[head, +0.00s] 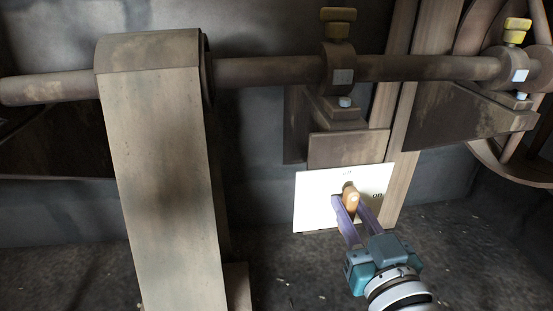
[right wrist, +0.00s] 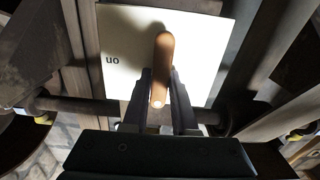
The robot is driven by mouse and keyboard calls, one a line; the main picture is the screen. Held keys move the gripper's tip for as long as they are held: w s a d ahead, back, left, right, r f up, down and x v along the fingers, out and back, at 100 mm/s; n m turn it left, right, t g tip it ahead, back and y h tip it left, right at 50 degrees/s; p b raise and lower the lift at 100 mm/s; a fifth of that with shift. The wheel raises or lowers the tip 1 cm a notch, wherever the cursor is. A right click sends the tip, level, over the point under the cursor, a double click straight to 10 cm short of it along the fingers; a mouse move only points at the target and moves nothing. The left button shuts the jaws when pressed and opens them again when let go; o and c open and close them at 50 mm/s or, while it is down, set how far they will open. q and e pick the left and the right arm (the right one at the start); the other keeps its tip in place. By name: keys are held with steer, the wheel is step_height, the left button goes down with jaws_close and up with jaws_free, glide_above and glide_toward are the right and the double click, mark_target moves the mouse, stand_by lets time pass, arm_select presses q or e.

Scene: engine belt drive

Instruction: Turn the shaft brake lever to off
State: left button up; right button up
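The shaft brake lever (head: 351,199) has an orange-brown handle that stands out from a white plate (head: 313,205). The plate reads "off" above the handle and "on" to its right. My right gripper (head: 351,206) has one finger on each side of the handle. In the right wrist view the handle (right wrist: 164,60) lies between my fingertips (right wrist: 161,88), with little or no gap. I cannot tell whether the fingers press on it. The "on" mark shows upside down left of the handle there, and my gripper hides part of the plate. My left gripper is out of view.
A long shaft (head: 270,71) runs above the plate through a wide upright post (head: 163,190) on the left. Collars with yellow knobs (head: 338,15) sit on it. A spoked wheel (head: 480,35) stands at the right. The floor right of my gripper looks clear.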

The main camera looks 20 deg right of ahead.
steer(key=o, duration=0.4)
steer(key=shift+o, duration=0.2)
steer(key=shift+s, duration=0.1)
steer(key=shift+s, duration=0.25)
steer(key=p+v, duration=0.3)
steer(key=v, duration=0.6)
steer(key=shift+s, duration=0.2)
